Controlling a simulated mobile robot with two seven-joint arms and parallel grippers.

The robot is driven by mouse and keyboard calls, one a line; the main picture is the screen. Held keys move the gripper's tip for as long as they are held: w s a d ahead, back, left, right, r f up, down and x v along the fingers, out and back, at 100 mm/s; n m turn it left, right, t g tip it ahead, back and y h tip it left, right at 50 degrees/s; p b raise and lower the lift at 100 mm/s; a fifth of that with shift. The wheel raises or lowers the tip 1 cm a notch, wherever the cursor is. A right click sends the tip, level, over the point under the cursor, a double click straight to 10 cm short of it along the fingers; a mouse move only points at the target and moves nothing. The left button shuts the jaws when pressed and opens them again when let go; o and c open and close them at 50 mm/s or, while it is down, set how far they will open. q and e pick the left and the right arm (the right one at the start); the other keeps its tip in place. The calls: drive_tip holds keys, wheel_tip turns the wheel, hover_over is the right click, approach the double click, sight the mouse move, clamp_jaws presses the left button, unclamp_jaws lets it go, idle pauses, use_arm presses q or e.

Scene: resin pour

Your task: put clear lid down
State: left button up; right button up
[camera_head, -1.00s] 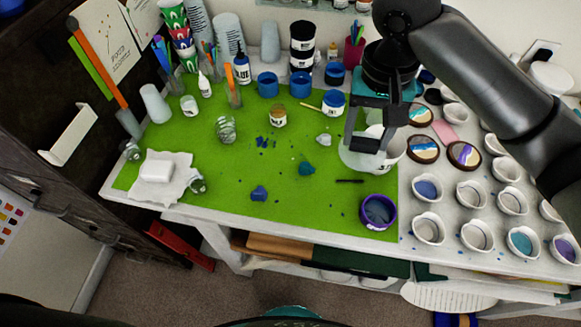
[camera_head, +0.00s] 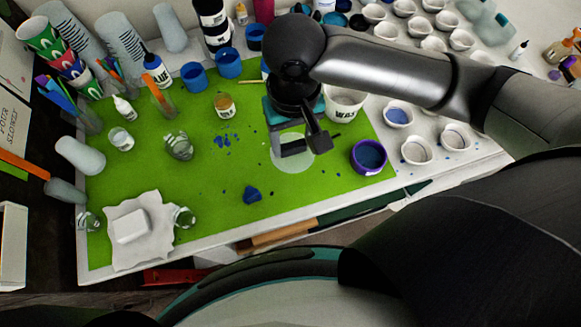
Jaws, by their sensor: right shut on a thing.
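My right gripper (camera_head: 300,149) reaches down over the green mat (camera_head: 215,185), right of its middle. It is shut on the clear lid (camera_head: 291,163), a pale see-through disc that shows below and around the fingers. The lid looks roughly flat. I cannot tell whether it touches the mat or hangs just above it. The gripper hides part of the lid's far side. My left gripper is not in view.
A purple-rimmed cup (camera_head: 368,157) stands right of the lid, and a white wax tub (camera_head: 343,102) stands behind it. A blue lump (camera_head: 252,194) lies to the left. Several small bowls fill the right side. The mat's front middle is mostly clear.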

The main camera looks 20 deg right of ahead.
wheel_tip(320, 180, down, 12)
drive_tip(key=shift+f+b, duration=0.25)
drive_tip(key=shift+b, duration=0.9)
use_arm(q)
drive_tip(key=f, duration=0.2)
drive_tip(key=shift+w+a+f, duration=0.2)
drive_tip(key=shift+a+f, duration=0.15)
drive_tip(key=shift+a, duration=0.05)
use_arm(e)
drive_tip(key=shift+f, duration=0.1)
drive_tip(key=shift+f, duration=0.1)
drive_tip(key=o, duration=1.3)
use_arm(q)
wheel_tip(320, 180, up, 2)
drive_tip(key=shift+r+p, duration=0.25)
drive_tip(key=shift+p, duration=1)
use_arm(e)
wheel_tip(320, 180, up, 12)
drive_tip(key=shift+r, duration=0.2)
drive_tip(key=shift+a, duration=0.1)
